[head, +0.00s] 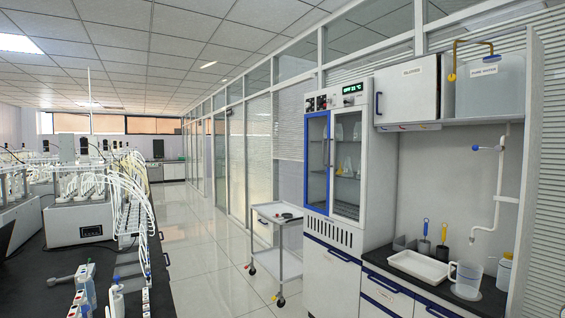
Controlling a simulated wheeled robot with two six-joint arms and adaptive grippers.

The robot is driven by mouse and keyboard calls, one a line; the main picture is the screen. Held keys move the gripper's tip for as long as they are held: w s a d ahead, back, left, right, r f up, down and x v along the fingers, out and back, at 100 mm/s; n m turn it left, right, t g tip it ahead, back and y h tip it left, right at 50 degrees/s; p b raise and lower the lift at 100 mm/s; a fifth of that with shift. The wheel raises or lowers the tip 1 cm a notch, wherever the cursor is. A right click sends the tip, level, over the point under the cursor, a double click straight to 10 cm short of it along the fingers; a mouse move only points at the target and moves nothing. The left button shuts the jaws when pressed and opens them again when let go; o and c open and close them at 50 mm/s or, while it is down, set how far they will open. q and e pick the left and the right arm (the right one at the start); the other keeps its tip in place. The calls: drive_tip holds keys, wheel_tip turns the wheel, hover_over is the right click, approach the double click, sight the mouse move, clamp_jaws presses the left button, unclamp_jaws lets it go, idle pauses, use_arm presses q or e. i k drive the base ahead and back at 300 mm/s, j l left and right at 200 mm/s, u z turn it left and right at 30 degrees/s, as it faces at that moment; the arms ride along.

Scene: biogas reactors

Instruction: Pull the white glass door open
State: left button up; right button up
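A tall white cabinet (375,180) stands right of the middle, with a lit display at its top. Its upper part has two glass doors side by side. The right one is the white-framed glass door (347,188); it looks shut, and glassware on shelves shows through it. The left one is the blue-framed glass door (317,180), which also looks shut. The handle of the white door is too small to make out. Neither of my grippers shows clearly in the head view.
A white trolley (277,222) stands on the floor left of the cabinet. Right of it, a counter (430,269) holds a white tray (418,268) and a clear jug (466,279). A dark bench (60,275) with lab equipment fills the left. The tiled aisle (205,270) between is free.

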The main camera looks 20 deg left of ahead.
sight(361, 225)
drive_tip(key=i+j, duration=0.1)
drive_tip(key=i, duration=1.1)
drive_tip(key=i+j+z, duration=0.1)
drive_tip(key=i, duration=1.15)
